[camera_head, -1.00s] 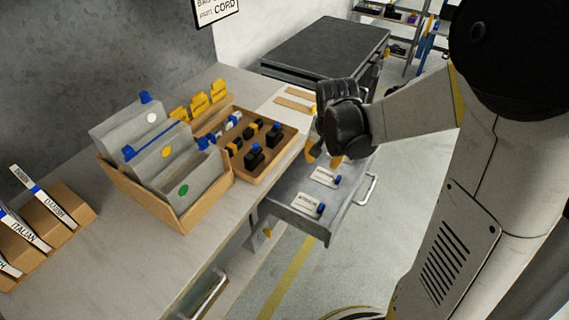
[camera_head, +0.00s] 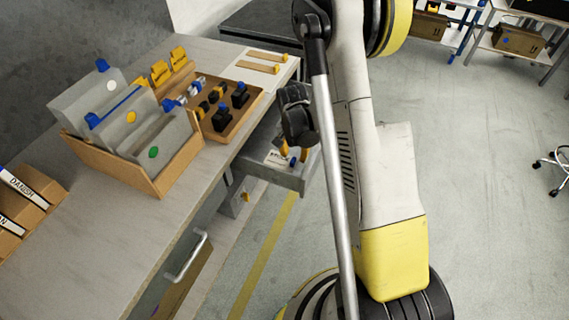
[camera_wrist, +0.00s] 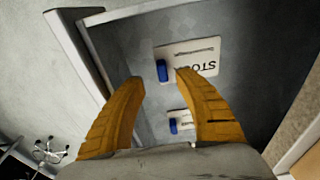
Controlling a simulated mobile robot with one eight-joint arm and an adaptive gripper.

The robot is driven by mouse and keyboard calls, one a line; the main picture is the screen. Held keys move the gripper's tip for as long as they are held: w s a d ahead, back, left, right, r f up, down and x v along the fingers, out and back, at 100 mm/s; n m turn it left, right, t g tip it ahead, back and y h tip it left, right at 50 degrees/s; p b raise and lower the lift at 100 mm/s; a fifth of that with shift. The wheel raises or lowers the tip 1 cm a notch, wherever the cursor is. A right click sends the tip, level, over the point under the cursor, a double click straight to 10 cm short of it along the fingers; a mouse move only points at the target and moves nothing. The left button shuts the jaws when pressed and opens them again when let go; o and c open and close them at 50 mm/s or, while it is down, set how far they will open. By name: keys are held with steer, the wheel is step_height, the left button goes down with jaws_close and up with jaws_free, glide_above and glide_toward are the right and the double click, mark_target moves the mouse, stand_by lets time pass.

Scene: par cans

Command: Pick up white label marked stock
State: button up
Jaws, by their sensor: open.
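The white label reading STOCK (camera_wrist: 203,54), with a blue clip (camera_wrist: 162,70) at one end, lies flat in the open grey drawer. A second white label (camera_wrist: 180,121) with a blue clip lies in the same drawer, partly behind a finger, its text unreadable. My gripper (camera_wrist: 158,77) is open, its yellow fingers pointing down into the drawer. In the wrist view the right fingertip overlaps the STOCK label's edge; contact cannot be told. In the head view my gripper (camera_head: 293,152) is over the drawer (camera_head: 262,170), where one white label (camera_head: 277,159) shows; my arm hides part of the drawer.
The drawer's wall (camera_wrist: 84,58) stands close beside the fingers. On the worktop are a wooden tray of black and blue items (camera_head: 222,130), a file box (camera_head: 157,183) and wooden strips (camera_head: 262,68). Open floor lies to the right.

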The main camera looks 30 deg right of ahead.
mark_target(293, 160)
steer(key=f, duration=0.1)
steer(key=f+b, duration=0.1)
steer(key=f, duration=0.1)
steer(key=f+b, duration=0.1)
steer(key=shift+w+f, duration=0.3)
steer(key=shift+r, duration=0.1)
jaws_close()
